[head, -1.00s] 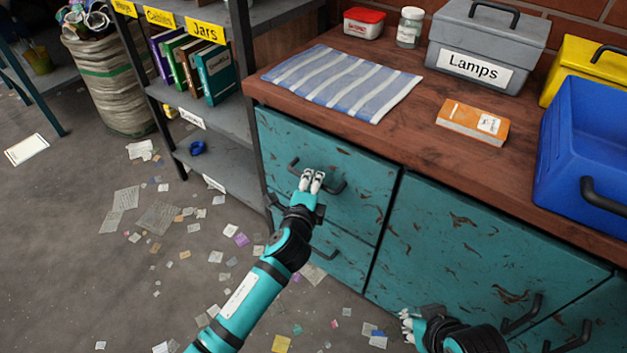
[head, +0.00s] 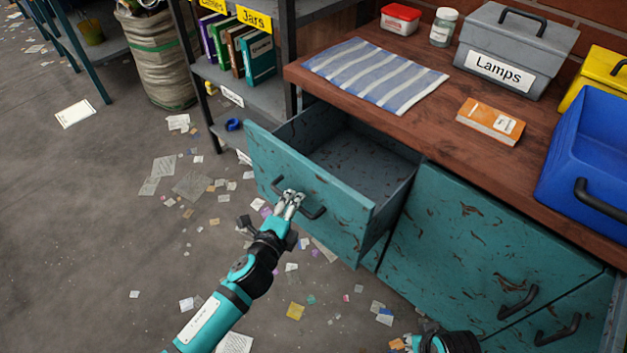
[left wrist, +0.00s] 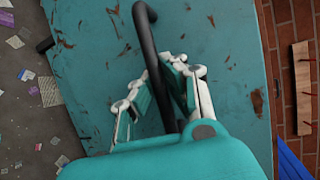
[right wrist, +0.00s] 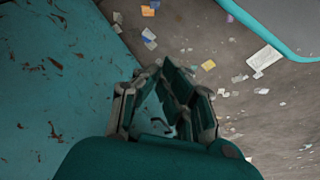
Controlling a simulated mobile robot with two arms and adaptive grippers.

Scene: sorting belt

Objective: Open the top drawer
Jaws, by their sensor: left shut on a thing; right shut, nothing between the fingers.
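The top drawer (head: 306,188) of the teal cabinet is pulled well out, and its grey inside (head: 355,160) shows empty. My left gripper (head: 290,200) is shut on the black bar handle (head: 313,213) of this drawer. In the left wrist view the handle (left wrist: 150,60) runs between the two fingers (left wrist: 158,90). My right gripper (right wrist: 163,72) is shut and empty in the right wrist view, beside a teal cabinet front (right wrist: 50,90) and above the floor. In the head view the right gripper is low, mostly cut off by the bottom edge.
The wooden worktop (head: 440,120) above holds a striped cloth (head: 375,75), an orange box (head: 490,122), a grey Lamps case (head: 515,50) and a blue bin (head: 590,160). A shelf rack (head: 262,105) stands left of the drawer. Paper scraps litter the floor, otherwise open at left.

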